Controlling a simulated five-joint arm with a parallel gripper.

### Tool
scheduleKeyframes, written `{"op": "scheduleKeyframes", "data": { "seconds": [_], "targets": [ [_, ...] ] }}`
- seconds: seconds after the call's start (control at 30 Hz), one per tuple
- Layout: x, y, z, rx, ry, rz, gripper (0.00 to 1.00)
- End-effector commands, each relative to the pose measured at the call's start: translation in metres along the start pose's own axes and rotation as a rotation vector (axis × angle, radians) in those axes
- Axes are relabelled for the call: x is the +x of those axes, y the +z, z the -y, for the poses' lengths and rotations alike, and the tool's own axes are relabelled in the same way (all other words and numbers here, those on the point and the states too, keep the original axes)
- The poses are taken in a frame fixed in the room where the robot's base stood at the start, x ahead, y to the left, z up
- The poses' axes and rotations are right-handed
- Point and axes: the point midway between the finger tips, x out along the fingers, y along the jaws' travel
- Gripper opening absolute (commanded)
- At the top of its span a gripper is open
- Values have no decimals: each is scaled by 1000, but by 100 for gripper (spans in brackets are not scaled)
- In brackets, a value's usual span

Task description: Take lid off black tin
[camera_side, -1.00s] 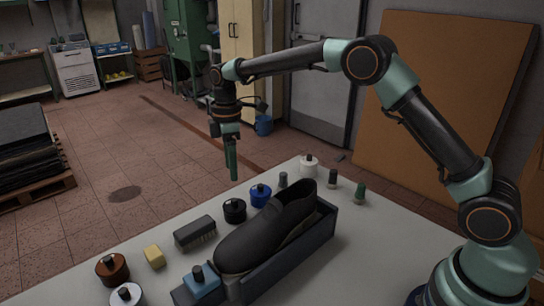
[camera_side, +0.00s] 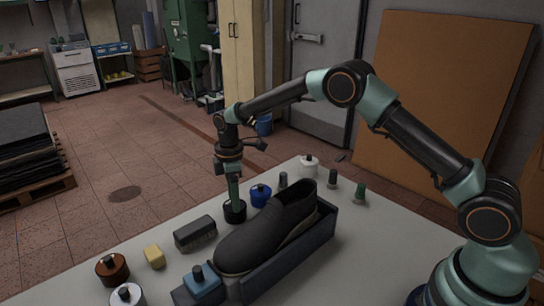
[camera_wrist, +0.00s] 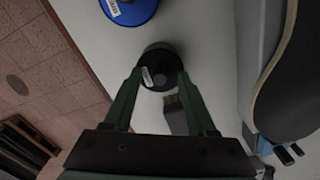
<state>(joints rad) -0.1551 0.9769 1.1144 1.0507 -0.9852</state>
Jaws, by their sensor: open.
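The black tin (camera_side: 235,214) stands upright on the table, beside the blue tin. In the wrist view, the black tin (camera_wrist: 160,66) with its dark lid knob and a small white label lies between my fingertips. My gripper (camera_side: 235,200) points down over it, its green fingers at the height of the lid. In the wrist view my gripper (camera_wrist: 160,78) has its fingers apart, one on each side of the tin's top. The side view hides the lid's knob behind the fingers. I cannot tell whether the fingers touch the lid.
A blue tin (camera_side: 260,195) stands close behind to the right. A dark brush (camera_side: 195,233) lies just in front to the left. A black shoe (camera_side: 268,230) sits in a grey tray (camera_side: 300,262) to the right.

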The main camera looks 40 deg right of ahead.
Motion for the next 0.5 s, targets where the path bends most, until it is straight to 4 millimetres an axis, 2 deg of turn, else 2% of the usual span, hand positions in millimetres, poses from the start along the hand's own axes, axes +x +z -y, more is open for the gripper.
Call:
{"op": "scheduleKeyframes", "data": {
  "seconds": [0.07, 0.1, 0.23, 0.27, 0.5],
  "targets": [
    [0, 0, 0, 0, 0, 0, 57],
    [0, 0, 0, 0, 0, 0, 53],
    [0, 0, 0, 0, 0, 0, 3],
    [0, 0, 0, 0, 0, 0, 0],
    [-1, 0, 0, 0, 1, 0, 0]
  ]
}}
